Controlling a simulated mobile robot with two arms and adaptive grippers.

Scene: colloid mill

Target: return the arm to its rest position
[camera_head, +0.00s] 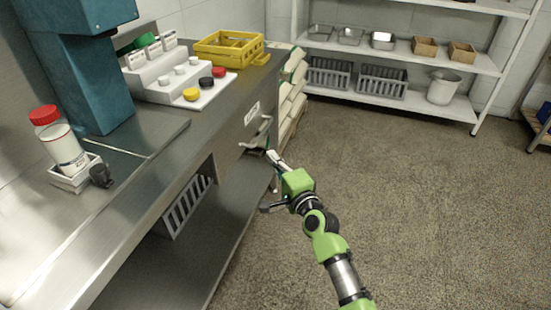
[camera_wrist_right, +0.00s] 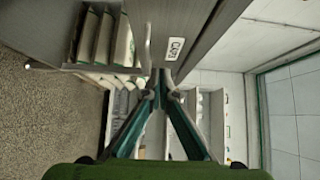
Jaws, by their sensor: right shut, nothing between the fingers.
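In the right wrist view the two fingers of the gripper (camera_wrist_right: 160,82) converge and meet at the tips, with nothing held. I cannot tell whether the fingertips touch the handle. My left gripper is not in view.
The steel bench (camera_head: 130,215) runs along the left, with a red-capped bottle (camera_head: 60,142), a stepped white rack (camera_head: 160,72) and a yellow crate (camera_head: 228,50) on top. Stacked sacks (camera_head: 291,100) stand behind the gripper. A white shelf (camera_head: 400,101) is at the back. The floor at right is clear.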

